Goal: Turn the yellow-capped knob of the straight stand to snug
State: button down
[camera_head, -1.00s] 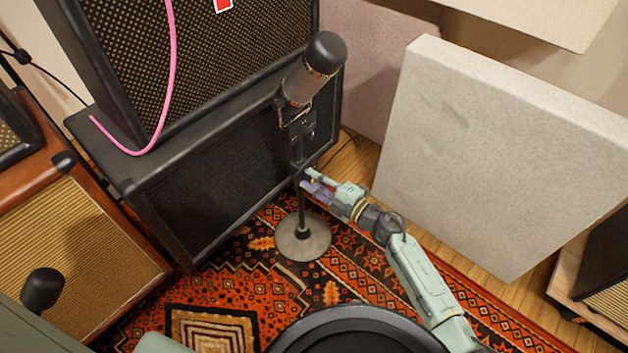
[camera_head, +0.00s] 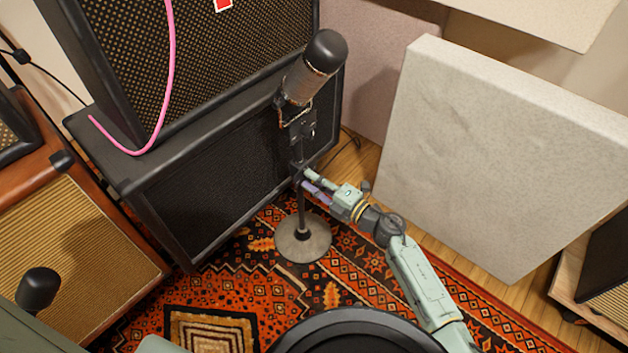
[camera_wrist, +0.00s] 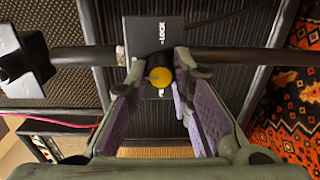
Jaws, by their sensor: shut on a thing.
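The straight stand (camera_head: 302,215) stands upright on its round base (camera_head: 302,239) and carries a large microphone (camera_head: 313,68) at its top. In the wrist view its pole (camera_wrist: 235,60) runs across the picture. The yellow-capped knob (camera_wrist: 160,77) sits on the pole in front of a dark plate (camera_wrist: 150,30) lettered "LOCK". My gripper (camera_wrist: 160,85) is shut on the knob, with a purple-padded finger on either side of it. In the head view my gripper (camera_head: 305,180) reaches the pole from the right and hides the knob.
Stacked amplifier cabinets (camera_head: 220,165) stand close behind the stand. A pale panel (camera_head: 500,150) leans to the right of my arm. A pink cable (camera_head: 172,60) hangs over the upper cabinet. Another microphone (camera_head: 38,290) is at lower left. The patterned rug (camera_head: 330,295) shows around the stand base.

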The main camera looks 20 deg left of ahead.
jog(key=c, duration=1.4)
grip_release()
jog(key=v, duration=1.2)
jog(key=shift+s, duration=0.1)
